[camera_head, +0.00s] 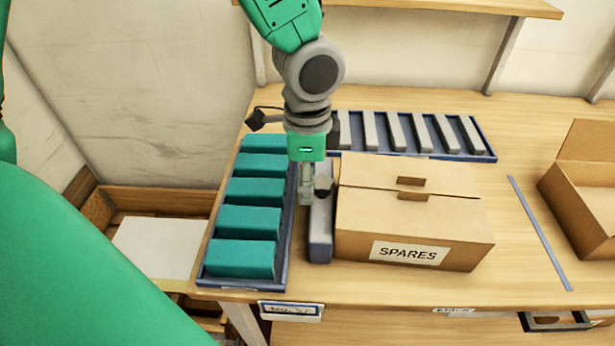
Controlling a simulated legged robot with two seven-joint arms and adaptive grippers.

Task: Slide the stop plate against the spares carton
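The spares carton (409,213) is a closed brown box with a "SPARES" label on its front side, on the wooden bench. A narrow grey-blue block, seemingly the stop plate (320,236), stands along the carton's left side. At most a thin gap lies between them; I cannot tell if they touch. My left gripper (315,192) points down at the upper part of this block. Its fingers are small and partly overlap the block, so I cannot tell whether they grip it. My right gripper is not in view.
A blue tray (286,268) of teal blocks lies close left of the block. Another tray (486,156) with several grey bars lies behind the carton. A blue strip (540,233) and an open carton (585,190) are at right. The bench's front edge is near.

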